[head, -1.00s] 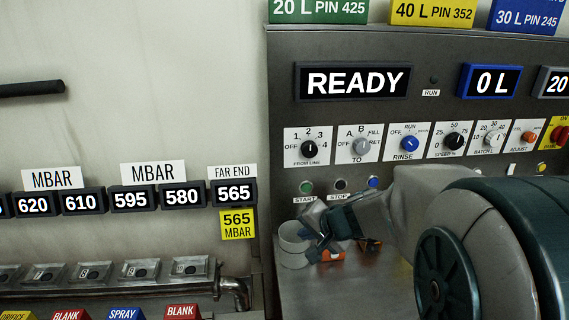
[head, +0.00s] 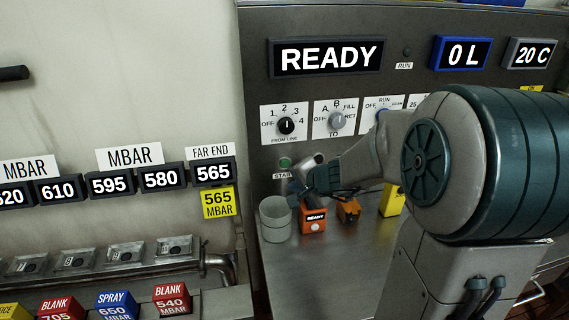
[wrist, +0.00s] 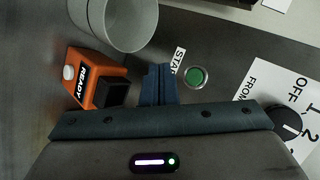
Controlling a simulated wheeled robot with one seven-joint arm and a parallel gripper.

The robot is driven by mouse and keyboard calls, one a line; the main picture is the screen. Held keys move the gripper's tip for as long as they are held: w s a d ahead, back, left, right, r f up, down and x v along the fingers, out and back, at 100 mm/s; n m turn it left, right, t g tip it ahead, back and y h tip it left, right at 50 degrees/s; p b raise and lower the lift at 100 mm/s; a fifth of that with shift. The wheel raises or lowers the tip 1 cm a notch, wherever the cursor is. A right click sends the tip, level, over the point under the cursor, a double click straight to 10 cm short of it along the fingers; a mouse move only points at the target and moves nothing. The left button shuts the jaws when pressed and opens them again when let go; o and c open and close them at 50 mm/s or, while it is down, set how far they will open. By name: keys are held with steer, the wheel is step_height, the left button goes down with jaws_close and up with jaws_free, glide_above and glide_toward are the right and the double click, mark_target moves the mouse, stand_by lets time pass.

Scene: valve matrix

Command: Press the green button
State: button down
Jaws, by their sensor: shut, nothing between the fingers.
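The green button (head: 285,162) is on the grey control panel above the START label, and shows just left of and above my gripper in the head view. In the wrist view the green button (wrist: 196,76) is a round green cap in a pale ring, just right of the fingertips. My gripper (wrist: 158,70) is shut and empty, its dark fingers side by side. In the head view my gripper (head: 297,188) is in front of the panel, low near the START label. The fingertips appear beside the button, not over it; I cannot tell the gap to the panel.
A grey cup (head: 275,222) stands on the metal shelf (head: 330,262) below the gripper. Next to it is an orange device (head: 314,219) reading READY. A FROM LINE knob (head: 286,126) sits above the button. The READY display (head: 327,57) is higher up.

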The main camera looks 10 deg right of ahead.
mark_target(283, 168)
steer(key=w+p, duration=0.1)
steer(key=w, duration=0.5)
steer(key=shift+w, duration=0.35)
stand_by(1.7)
steer(key=shift+w, duration=0.45)
steer(key=shift+w, duration=0.4)
stand_by(0.6)
stand_by(0.3)
steer(key=shift+s+b, duration=0.35)
steer(key=shift+s, duration=0.5)
